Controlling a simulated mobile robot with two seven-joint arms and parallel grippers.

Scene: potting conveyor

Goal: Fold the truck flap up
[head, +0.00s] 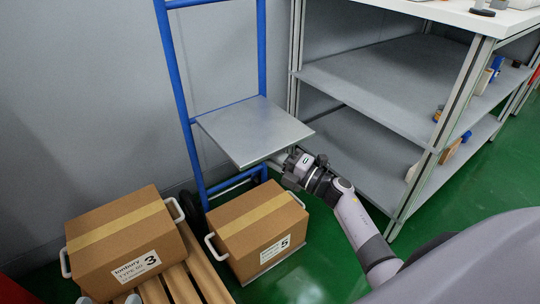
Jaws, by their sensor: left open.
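My left gripper (109,299) shows only as two pale fingertips at the bottom left edge, apart and empty, in front of a box.
A box labelled 3 (105,225) sits on a wooden pallet (205,268). A box labelled 5 (238,232) stands beside it, below the flap. A grey shelf unit (385,85) stands right of the truck. Green floor (325,262) is free in front.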

